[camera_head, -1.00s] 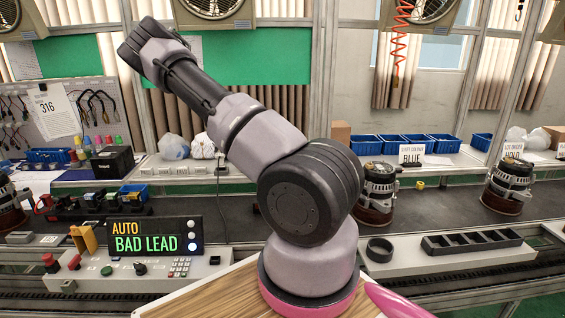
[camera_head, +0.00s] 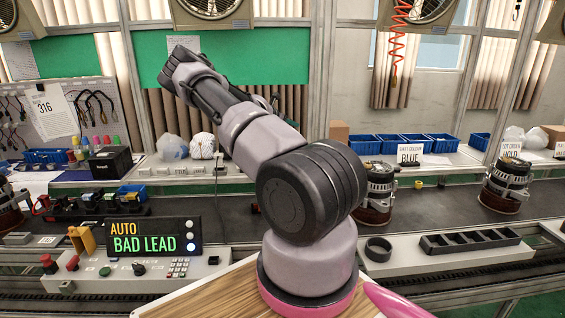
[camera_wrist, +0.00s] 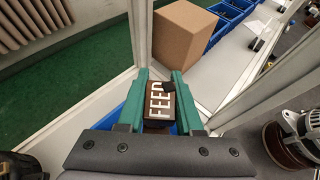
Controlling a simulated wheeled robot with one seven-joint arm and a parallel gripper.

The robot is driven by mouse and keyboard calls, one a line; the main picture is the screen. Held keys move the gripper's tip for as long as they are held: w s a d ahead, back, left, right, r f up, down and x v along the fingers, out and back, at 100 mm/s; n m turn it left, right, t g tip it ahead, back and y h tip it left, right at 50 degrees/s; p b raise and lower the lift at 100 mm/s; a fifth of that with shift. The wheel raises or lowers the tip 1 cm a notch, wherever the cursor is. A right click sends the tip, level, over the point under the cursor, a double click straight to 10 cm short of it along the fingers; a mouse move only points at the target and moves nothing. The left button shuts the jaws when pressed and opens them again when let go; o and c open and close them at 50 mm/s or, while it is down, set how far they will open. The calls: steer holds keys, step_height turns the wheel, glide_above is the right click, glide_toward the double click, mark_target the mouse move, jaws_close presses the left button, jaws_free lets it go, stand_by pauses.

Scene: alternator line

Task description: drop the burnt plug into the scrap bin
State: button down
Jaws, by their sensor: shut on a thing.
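My gripper (camera_wrist: 159,80) shows in the wrist view with two green fingers. They are shut on a dark brown block (camera_wrist: 150,124) with white letters that read FEED, which appears to be the plug. A small black part (camera_wrist: 168,86) sits at its far end. I cannot make out burn marks. Part of a blue surface (camera_wrist: 108,121) shows behind and below the fingers, perhaps a bin; its contents are hidden. In the head view my arm hides the gripper and the plug. No bin marked as scrap can be made out.
In the wrist view a cardboard box (camera_wrist: 183,38) stands just beyond the fingers, beside a row of blue bins (camera_wrist: 229,17). A pale frame post (camera_wrist: 141,30) is close on the left. An alternator (camera_wrist: 297,135) is at right. The head view's console (camera_head: 150,240) reads AUTO BAD LEAD.

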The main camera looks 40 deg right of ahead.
steer(key=shift+f, duration=2.95)
steer(key=c, duration=0.5)
jaws_free()
steer(key=v, duration=1)
steer(key=shift+a+r, duration=0.15)
steer(key=shift+a, duration=0.15)
